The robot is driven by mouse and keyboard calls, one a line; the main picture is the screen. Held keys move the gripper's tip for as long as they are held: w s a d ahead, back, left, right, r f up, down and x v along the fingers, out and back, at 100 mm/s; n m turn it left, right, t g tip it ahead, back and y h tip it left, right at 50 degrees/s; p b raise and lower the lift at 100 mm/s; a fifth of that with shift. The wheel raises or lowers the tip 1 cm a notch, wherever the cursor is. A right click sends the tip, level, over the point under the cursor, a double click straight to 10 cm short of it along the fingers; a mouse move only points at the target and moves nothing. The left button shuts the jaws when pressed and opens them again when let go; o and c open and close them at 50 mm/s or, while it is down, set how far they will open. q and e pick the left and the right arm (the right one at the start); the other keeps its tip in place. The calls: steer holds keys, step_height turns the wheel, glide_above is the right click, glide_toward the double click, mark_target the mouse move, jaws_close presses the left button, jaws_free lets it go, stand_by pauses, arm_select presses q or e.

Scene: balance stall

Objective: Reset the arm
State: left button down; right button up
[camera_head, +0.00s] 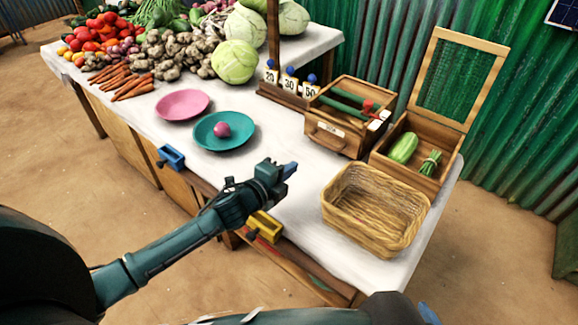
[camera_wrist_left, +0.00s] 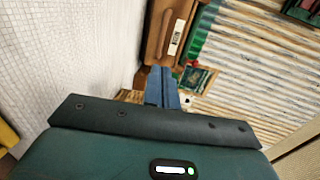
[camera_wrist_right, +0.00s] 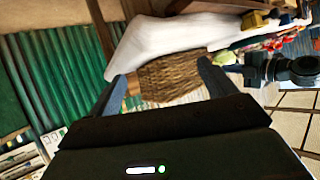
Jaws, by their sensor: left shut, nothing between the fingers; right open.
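My left gripper (camera_head: 289,171) reaches over the front middle of the white-topped table (camera_head: 310,210), with its blue fingers closed together and empty. In the left wrist view the shut fingers (camera_wrist_left: 163,88) point toward the wooden box with a handle. My right gripper (camera_wrist_right: 160,84) shows its two fingers spread apart in the right wrist view, with nothing held between them. A wicker basket (camera_wrist_right: 172,80) appears beyond the gap between them. In the head view, part of my right arm shows along the bottom edge.
The wicker basket (camera_head: 370,222) stands right of my left gripper. Behind are a handled wooden box (camera_head: 335,138) and an open-lidded box (camera_head: 450,165) holding vegetables. A teal plate (camera_head: 205,141) bears a pink ball-shaped item; a pink plate (camera_head: 182,104) is empty. Blue (camera_head: 171,157) and yellow (camera_head: 264,226) holders line the front edge.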

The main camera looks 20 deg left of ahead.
arm_select(q)
steer(key=shift+s+r, duration=0.1)
steer(key=shift+s, duration=0.15)
steer(key=s+d+f+n+g+p, duration=0.1)
steer(key=s+n+g+p, duration=0.1)
steer(key=s+n, duration=0.7)
steer(key=s+d+f+n+g+y+p, duration=0.1)
steer(key=s+d+n+g+p, duration=0.1)
steer(key=s+n+p, duration=0.3)
steer(key=s+n, duration=0.4)
steer(key=s, duration=0.6)
steer(key=shift+f+n+y, duration=0.2)
steer(key=shift+n+y, duration=0.1)
steer(key=shift+n, duration=0.1)
arm_select(e)
steer(key=shift+s+d+r+g+h, duration=0.2)
steer(key=shift+d+r+h, duration=0.1)
steer(key=shift+d+r, duration=0.25)
steer(key=shift+s+d+r+g+h, duration=0.15)
steer(key=shift+d+r+h, duration=0.15)
steer(key=shift+d+r, duration=0.25)
steer(key=shift+a+r, duration=0.15)
steer(key=shift+r, duration=0.1)
